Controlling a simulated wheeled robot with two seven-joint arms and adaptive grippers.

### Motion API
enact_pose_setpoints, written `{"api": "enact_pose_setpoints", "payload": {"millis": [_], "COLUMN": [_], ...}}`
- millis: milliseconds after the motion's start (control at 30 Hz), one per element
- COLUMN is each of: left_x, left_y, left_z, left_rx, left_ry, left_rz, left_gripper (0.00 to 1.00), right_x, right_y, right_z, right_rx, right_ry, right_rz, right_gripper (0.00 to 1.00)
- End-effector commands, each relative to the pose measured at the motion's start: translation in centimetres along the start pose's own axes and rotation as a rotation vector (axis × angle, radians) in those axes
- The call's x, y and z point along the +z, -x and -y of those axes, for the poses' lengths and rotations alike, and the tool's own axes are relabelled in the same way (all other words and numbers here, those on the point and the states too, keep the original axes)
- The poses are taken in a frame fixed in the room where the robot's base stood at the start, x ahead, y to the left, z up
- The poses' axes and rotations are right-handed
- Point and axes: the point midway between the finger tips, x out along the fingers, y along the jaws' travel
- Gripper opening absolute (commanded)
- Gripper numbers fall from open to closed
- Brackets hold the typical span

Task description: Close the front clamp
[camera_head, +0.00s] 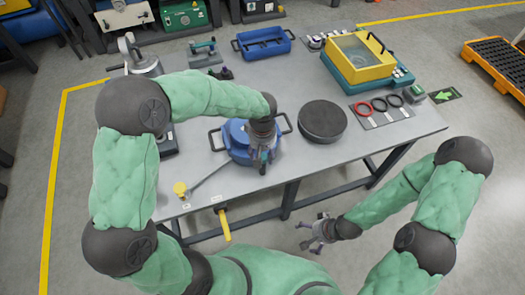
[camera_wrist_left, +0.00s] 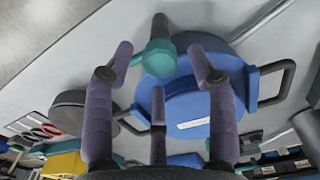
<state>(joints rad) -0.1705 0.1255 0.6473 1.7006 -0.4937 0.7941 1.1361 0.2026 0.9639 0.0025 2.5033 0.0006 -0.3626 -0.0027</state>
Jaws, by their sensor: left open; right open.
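The round blue vessel (camera_head: 236,136) with black side handles sits at the table's front middle; it also shows in the left wrist view (camera_wrist_left: 195,115). A teal clamp piece (camera_wrist_left: 158,56) with a dark grip stands at the vessel's edge in the left wrist view; it looks like the front clamp, and the head view hides it behind my gripper. My left gripper (camera_head: 263,162) points down over the vessel's front side. Its purple fingers (camera_wrist_left: 160,62) are spread, with the teal piece showing between the fingertips; contact cannot be told. My right gripper (camera_head: 312,236) is open and empty, off the table's front edge.
A dark round disc (camera_head: 322,121) lies right of the vessel. Farther right are a mat with rings (camera_head: 382,111) and a yellow box (camera_head: 359,56). A blue tray (camera_head: 263,43) stands at the back. A yellow handle (camera_head: 224,226) hangs at the front edge.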

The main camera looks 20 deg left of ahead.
Motion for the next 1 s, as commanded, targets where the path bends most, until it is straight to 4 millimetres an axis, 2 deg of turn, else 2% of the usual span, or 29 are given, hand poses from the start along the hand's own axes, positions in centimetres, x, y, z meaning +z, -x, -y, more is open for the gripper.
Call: {"api": "enact_pose_setpoints", "payload": {"millis": [33, 167, 567, 667, 1000], "left_x": [0.0, 0.0, 0.0, 0.0, 0.0], "left_y": [-0.8, -1.4, -1.4, -1.3, -1.2], "left_z": [0.0, 0.0, 0.0, 0.0, 0.1], "left_rx": [0.0, 0.0, 0.0, 0.0, -0.001], "left_ry": [0.0, 0.0, -0.008, -0.072, -0.472], "left_rz": [0.0, 0.0, 0.0, 0.0, 0.001], "left_gripper": [0.57, 0.57, 0.57, 0.57, 0.57], "right_x": [0.0, 0.0, -0.1, 0.0, 0.0], "right_y": [-0.6, -1.1, -1.0, -0.6, 1.4], "right_z": [-0.2, -0.4, -0.3, -0.2, 0.5], "right_rx": [0.0, 0.0, 0.0, 0.0, 0.0], "right_ry": [0.0, 0.0, 0.0, 0.0, 0.0], "right_rz": [0.0, 0.0, 0.0, 0.0, 0.0], "right_gripper": [1.0, 1.0, 1.0, 1.0, 1.0]}}
